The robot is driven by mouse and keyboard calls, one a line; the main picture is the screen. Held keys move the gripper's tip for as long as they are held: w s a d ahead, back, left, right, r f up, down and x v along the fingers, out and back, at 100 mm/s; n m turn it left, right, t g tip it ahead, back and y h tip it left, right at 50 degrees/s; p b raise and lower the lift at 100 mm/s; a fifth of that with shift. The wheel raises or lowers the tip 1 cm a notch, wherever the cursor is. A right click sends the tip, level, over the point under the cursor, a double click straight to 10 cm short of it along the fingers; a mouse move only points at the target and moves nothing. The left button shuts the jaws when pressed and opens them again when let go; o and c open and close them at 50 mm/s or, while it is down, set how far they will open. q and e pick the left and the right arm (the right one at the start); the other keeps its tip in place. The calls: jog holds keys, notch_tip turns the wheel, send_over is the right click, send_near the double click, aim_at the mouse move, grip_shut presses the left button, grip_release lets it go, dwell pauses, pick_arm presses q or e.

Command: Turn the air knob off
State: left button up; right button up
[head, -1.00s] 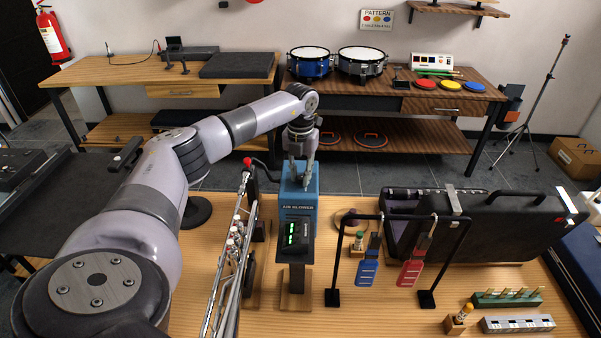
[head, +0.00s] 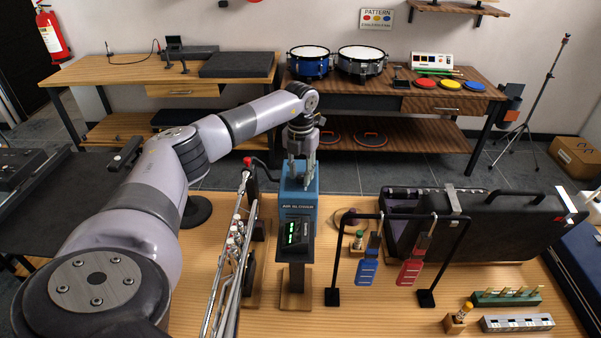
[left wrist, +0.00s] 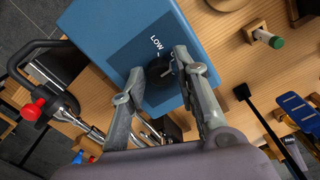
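The blue air blower box (head: 298,205) stands upright on the wooden table, with a dark panel of green lights (head: 292,232) on its front. My left gripper (head: 299,184) points down at the top of the box. In the left wrist view, the black air knob (left wrist: 159,71) sits on the box's blue face (left wrist: 105,35), beside the word LOW. The left gripper's fingers (left wrist: 159,61) are apart, one on each side of the knob, with a small gap showing. Part of the knob is hidden behind a finger. My right gripper is in neither view.
A silver flute-like instrument (head: 232,255) on a stand is close left of the blower. A black rack (head: 383,216) with blue and red tags stands to the right. Bare table lies in front of the rack.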

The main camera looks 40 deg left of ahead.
aim_at(300, 177)
pick_arm(q)
jog(key=shift+o, duration=1.1)
notch_tip(300, 177, up, 12)
jog(key=shift+s+f, duration=0.1)
jog(key=shift+f, duration=0.05)
